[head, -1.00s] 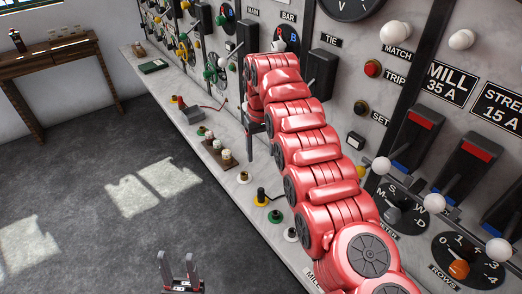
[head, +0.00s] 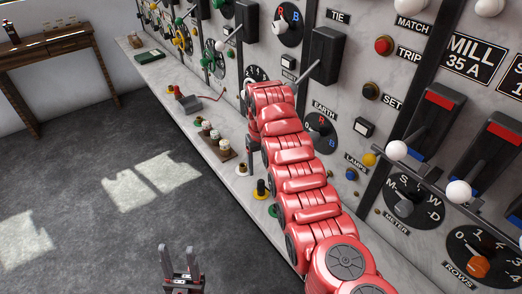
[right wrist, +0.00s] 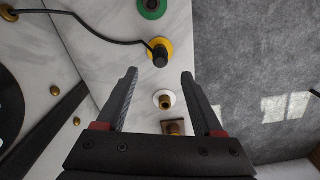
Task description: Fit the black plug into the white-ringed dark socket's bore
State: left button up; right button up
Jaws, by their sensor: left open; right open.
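The black plug (right wrist: 160,58) sits in the yellow-ringed socket (right wrist: 163,43), with its black cable running off left in the right wrist view. It also shows in the head view (head: 261,187). My right gripper (right wrist: 159,73) is open and empty; the plug lies just beyond its fingertips, roughly in line with the gap. In the head view its fingers are mostly hidden by my red arm. The white-ringed socket with a dark centre does not show now. A white-ringed socket with a brass centre (right wrist: 164,99) shows beside the yellow one. My left gripper (head: 180,255) is open and empty, above the floor.
A green-ringed socket (right wrist: 152,6) is on the plug's other side. A wooden block with knobs (head: 219,143) and a grey device with a red cable (head: 188,103) stand on the marble ledge (head: 160,68). The upright panel with switches and dials borders the ledge.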

aim_at(261, 181)
notch_tip(261, 181, down, 5)
jog(key=shift+s+p, duration=0.15)
jog(key=shift+p, duration=0.55)
notch_tip(261, 181, down, 2)
jog(key=shift+f+b, duration=0.25)
jog(key=shift+b, duration=0.4)
jog(key=shift+f, duration=0.55)
jog(key=shift+c, duration=0.3)
grip_shut()
jog(key=shift+c, duration=1.4)
grip_release()
